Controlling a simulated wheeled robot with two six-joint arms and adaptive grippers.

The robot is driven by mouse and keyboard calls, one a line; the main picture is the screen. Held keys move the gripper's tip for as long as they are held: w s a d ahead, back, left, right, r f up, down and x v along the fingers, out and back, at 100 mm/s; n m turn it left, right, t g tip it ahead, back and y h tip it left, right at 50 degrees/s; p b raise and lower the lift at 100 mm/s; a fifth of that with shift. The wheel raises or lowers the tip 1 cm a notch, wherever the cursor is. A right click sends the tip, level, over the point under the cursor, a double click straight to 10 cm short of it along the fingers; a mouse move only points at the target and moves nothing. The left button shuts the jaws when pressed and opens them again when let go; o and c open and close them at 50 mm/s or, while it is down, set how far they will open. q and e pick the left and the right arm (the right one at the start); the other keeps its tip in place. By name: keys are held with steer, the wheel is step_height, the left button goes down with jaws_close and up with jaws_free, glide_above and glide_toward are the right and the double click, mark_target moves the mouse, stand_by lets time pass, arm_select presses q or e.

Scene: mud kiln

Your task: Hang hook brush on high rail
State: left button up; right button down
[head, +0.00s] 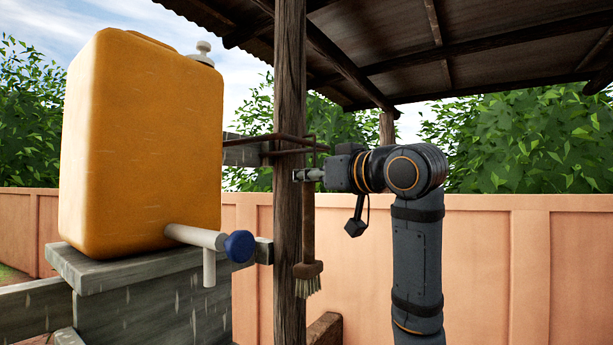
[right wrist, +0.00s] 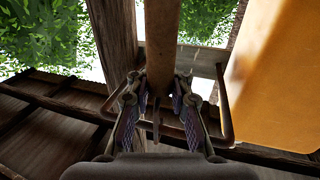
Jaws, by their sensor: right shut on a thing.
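The hook brush (head: 308,225) hangs upright beside the wooden post, with a long brown handle and pale bristles at its lower end. My right gripper (head: 303,175) is shut on the upper part of the handle. The right wrist view shows the handle (right wrist: 160,45) between the fingers of this gripper (right wrist: 160,108). The dark rusty rail (head: 270,137) runs across the post just above the gripper. The brush's thin hook (head: 312,142) is close to the rail; I cannot tell whether they touch. The left gripper is not in view.
A wooden post (head: 289,90) stands directly behind the gripper. A yellow jerrycan (head: 145,140) with a blue-knobbed tap (head: 239,246) sits on a grey stand (head: 150,277) at left. A roof (head: 480,45) is overhead. An orange wall (head: 500,270) stands behind; space to the right is open.

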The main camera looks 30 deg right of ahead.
steer(key=c, duration=1.1)
jaws_free()
steer(key=s, duration=0.4)
steer(key=s+d, duration=0.1)
steer(key=s, duration=0.7)
steer(key=shift+d, duration=0.15)
